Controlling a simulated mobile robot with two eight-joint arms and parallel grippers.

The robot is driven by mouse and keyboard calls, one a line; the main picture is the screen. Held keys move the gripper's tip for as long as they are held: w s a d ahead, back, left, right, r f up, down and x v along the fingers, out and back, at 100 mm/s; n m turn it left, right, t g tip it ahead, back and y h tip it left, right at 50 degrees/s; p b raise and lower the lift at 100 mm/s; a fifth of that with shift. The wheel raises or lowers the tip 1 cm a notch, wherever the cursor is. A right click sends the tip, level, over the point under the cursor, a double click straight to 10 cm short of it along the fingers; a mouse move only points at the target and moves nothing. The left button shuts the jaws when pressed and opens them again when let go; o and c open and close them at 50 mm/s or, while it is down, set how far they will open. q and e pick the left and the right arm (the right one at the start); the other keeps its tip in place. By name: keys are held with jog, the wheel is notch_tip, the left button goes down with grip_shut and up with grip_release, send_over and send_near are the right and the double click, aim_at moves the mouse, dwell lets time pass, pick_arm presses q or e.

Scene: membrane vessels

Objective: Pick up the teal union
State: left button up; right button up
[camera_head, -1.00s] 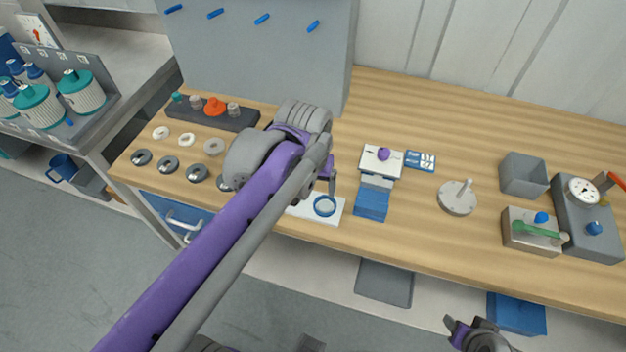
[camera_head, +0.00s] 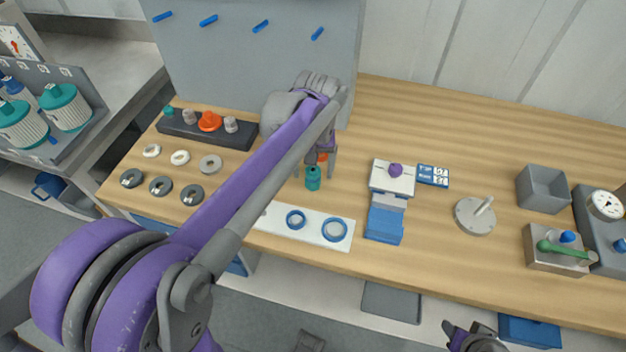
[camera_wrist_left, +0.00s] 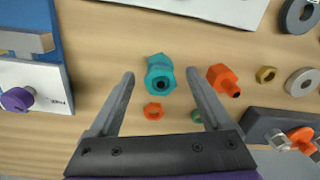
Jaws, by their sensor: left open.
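The teal union (camera_head: 313,178) stands on the wooden table, just behind the white strip with blue rings. In the left wrist view the teal union (camera_wrist_left: 160,75) shows a hexagonal collar and a dark bore. My left gripper (camera_head: 314,164) is open over it. In the left wrist view its two fingers (camera_wrist_left: 160,78) stand on either side of the union, with gaps showing on both sides. Nothing is held. My right gripper (camera_head: 470,336) shows only partly at the bottom edge, away from the table, and its jaws are unclear.
An orange fitting (camera_wrist_left: 223,79) lies close beside the right finger in the wrist view. An orange ring (camera_wrist_left: 153,111), a green piece (camera_wrist_left: 196,116) and a brass nut (camera_wrist_left: 265,74) lie nearby. A dark rack (camera_head: 207,129) holds several fittings. The white strip (camera_head: 272,219) is in front.

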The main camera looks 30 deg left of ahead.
aim_at(314, 170)
pick_arm(q)
notch_tip(314, 170, down, 4)
jog(key=shift+w+r, duration=0.1)
jog(key=shift+r, duration=0.15)
grip_shut()
dwell(0.3)
